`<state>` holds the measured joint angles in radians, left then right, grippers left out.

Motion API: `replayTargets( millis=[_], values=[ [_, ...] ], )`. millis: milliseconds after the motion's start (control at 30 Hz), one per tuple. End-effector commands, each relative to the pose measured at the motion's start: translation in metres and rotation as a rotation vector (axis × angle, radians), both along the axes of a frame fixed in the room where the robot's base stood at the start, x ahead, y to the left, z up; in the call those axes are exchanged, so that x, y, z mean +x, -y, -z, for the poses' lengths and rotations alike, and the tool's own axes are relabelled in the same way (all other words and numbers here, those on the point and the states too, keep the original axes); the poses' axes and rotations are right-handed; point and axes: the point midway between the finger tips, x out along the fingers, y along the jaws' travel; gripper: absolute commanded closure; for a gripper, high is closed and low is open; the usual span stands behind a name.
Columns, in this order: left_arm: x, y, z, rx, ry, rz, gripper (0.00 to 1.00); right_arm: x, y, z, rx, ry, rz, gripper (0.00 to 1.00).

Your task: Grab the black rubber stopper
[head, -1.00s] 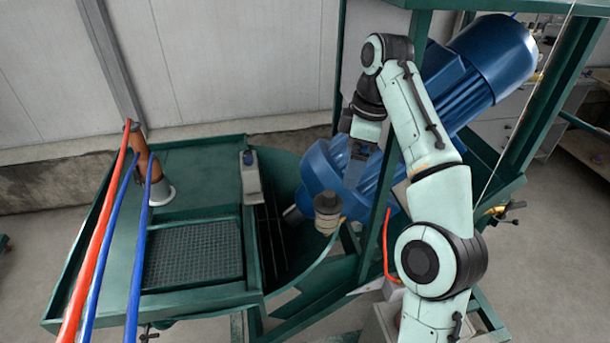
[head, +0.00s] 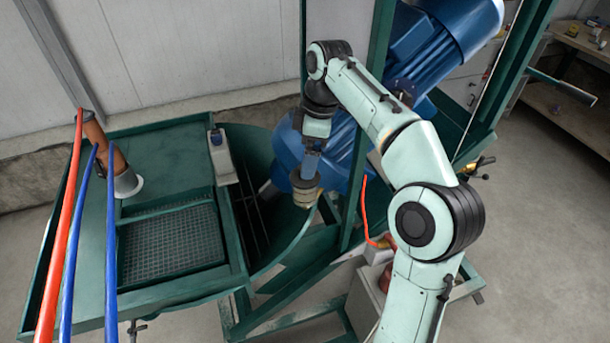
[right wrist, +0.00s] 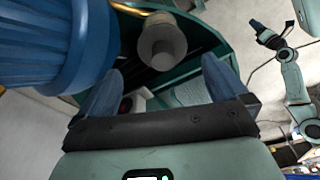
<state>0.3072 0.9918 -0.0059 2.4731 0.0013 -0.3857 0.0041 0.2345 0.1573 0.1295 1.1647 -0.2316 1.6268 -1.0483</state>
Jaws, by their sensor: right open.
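The black rubber stopper (head: 304,183) is a dark grey, round cap on top of a short, beige-banded fitting at the rim of the green basin, beside the blue drum. In the right wrist view, the stopper (right wrist: 161,46) shows as a grey cylinder ahead of the jaws. My right gripper (head: 311,160) points down just above the stopper, its fingers apart. In the right wrist view, the open right gripper (right wrist: 163,68) has one finger on each side below the stopper, nothing between them. What may be my left gripper (right wrist: 266,34) is small and dark at the upper right.
The blue drum and motor (head: 415,60) stand right behind my right arm, close to the gripper. A green frame post (head: 368,160) runs beside it. The green trough (head: 150,165) with a mesh grid (head: 170,243) lies left. Red and blue hoses cross the left edge.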

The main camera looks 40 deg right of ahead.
Motion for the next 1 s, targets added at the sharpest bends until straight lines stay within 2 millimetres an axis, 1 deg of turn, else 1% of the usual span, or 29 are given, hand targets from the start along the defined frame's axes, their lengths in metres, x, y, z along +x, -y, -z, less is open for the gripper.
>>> replayTargets(
  millis=[167,300,400,500,700,733,767,800,867,900,1000],
  values=[
    [0.0,0.0,0.0,0.0,0.0,0.0,0.57,0.0,-0.003,0.014,0.0,-0.004,0.001,0.0],
    [-0.001,0.0,0.001,0.0,-0.001,0.0,0.57,0.0,-0.008,0.035,0.001,-0.004,0.002,0.0],
    [-0.007,0.0,0.005,0.0,-0.008,0.0,0.57,0.002,-0.009,0.048,0.0,-0.003,0.002,0.0],
    [-0.008,0.0,0.006,0.0,-0.009,0.0,0.57,0.003,-0.01,0.053,0.0,-0.002,0.001,0.0],
    [-0.007,0.0,0.005,0.001,-0.008,0.0,0.57,0.003,-0.01,0.053,-0.001,0.001,0.001,0.0],
    [-0.007,0.0,0.005,0.001,-0.008,0.0,0.57,0.003,-0.01,0.053,-0.001,0.001,0.001,0.03],
    [-0.007,0.0,0.005,0.0,-0.008,-0.001,0.57,0.003,-0.01,0.052,-0.001,0.001,0.001,0.13],
    [-0.007,0.0,0.005,0.0,-0.008,-0.001,0.57,0.003,-0.01,0.052,-0.001,0.001,0.001,0.26],
    [-0.007,0.0,0.005,0.0,-0.008,0.0,0.57,0.003,-0.01,0.052,-0.001,0.001,0.001,0.46],
    [-0.007,0.0,0.005,0.0,-0.008,0.0,0.57,0.003,-0.01,0.052,-0.001,0.001,0.001,0.53],
    [-0.007,0.0,0.005,0.0,-0.008,0.0,0.57,0.003,-0.01,0.052,-0.001,0.001,0.001,0.53]
  ],
)
